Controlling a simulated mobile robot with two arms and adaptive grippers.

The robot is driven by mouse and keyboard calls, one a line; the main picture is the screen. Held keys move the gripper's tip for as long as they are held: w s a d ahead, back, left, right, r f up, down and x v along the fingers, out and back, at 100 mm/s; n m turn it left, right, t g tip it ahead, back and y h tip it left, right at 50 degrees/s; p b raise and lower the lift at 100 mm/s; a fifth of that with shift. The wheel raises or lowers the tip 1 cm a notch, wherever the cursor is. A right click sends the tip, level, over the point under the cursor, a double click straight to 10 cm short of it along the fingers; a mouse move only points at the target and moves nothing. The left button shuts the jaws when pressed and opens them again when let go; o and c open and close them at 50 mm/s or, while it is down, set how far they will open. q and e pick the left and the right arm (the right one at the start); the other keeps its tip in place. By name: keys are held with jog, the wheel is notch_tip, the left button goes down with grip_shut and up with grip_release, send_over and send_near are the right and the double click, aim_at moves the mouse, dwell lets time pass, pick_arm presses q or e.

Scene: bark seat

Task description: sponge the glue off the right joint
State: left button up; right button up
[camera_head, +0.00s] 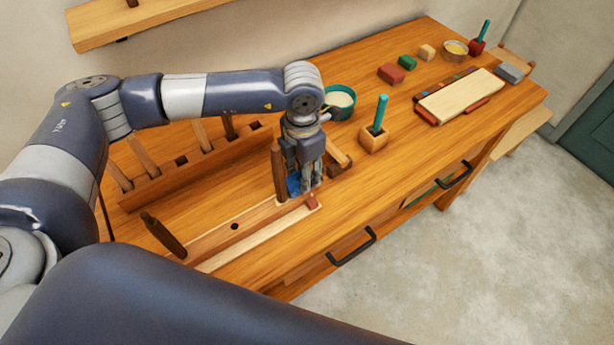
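A long wooden bench piece (235,228) lies along the front of the workbench, with a dark round hole near its middle. A dark peg (163,236) stands tilted at its left end, and another peg (279,172) stands upright near its right end, at the right joint. My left gripper (303,186) points down just right of that peg. A small blue piece, seemingly the sponge (293,186), shows between its fingers, low beside the joint. The fingers hide much of it and the joint; glue cannot be made out. My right gripper is out of view.
A peg rack (190,178) stands behind the bench piece. A green pot (339,103), a wooden block with a teal-handled tool (374,137), coloured blocks (391,73) and a pale board (461,95) lie to the right.

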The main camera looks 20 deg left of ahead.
pick_arm(q)
jog(key=shift+s+d, duration=0.7)
jog(key=shift+d, duration=0.1)
jog(key=shift+r, duration=0.1)
jog(key=shift+w+r+p, duration=0.1)
jog(key=shift+r+p, duration=0.25)
jog(key=shift+r, duration=0.25)
jog(key=shift+r+p, duration=1.05)
jog(key=shift+r, duration=1.3)
jog(key=shift+r, duration=0.1)
